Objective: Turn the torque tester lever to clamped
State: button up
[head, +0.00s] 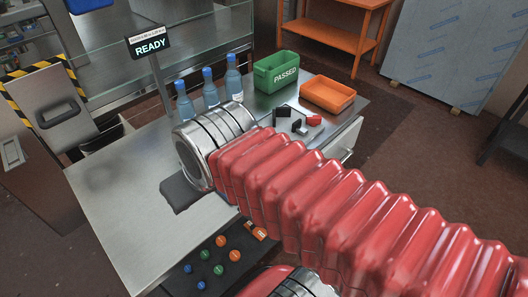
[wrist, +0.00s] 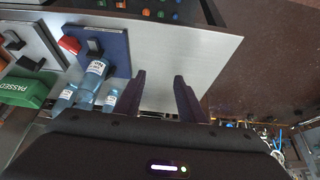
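My gripper (wrist: 159,88) is open in the wrist view, with two dark fingers apart and nothing between them. It is above the bare steel tabletop. A small fixture with black parts and a red piece (head: 314,120) sits near the table's back right.
Three blue bottles (head: 210,91) stand at the table's back; one (wrist: 95,75) overlaps the blue plate in the wrist view. A sign (head: 149,46) reads READY. A green PASSED bin (head: 276,76) and orange tray (head: 327,96) are behind. The tabletop's left part (head: 110,195) is clear.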

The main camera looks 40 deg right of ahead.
jog(key=w+d+n+g+y, duration=0.1)
jog(key=w+d+n+g, duration=0.35)
jog(key=d, duration=0.85)
jog(key=w+d+f+n+t+y, duration=0.1)
jog(key=d+n, duration=0.1)
jog(key=d, duration=0.7)
jog(key=d+f+n+t+y, duration=0.1)
jog(key=d+f+n, duration=0.1)
jog(key=d, duration=0.7)
jog(key=shift+w+n, duration=0.4)
jog(key=shift+n, duration=0.05)
jog(key=shift+f, duration=0.15)
jog(key=x, duration=1.3)
jog(key=shift+w+a+f, duration=0.1)
jog(key=shift+a+f, duration=0.1)
jog(key=shift+a, duration=0.05)
jog(key=shift+c, duration=0.2)
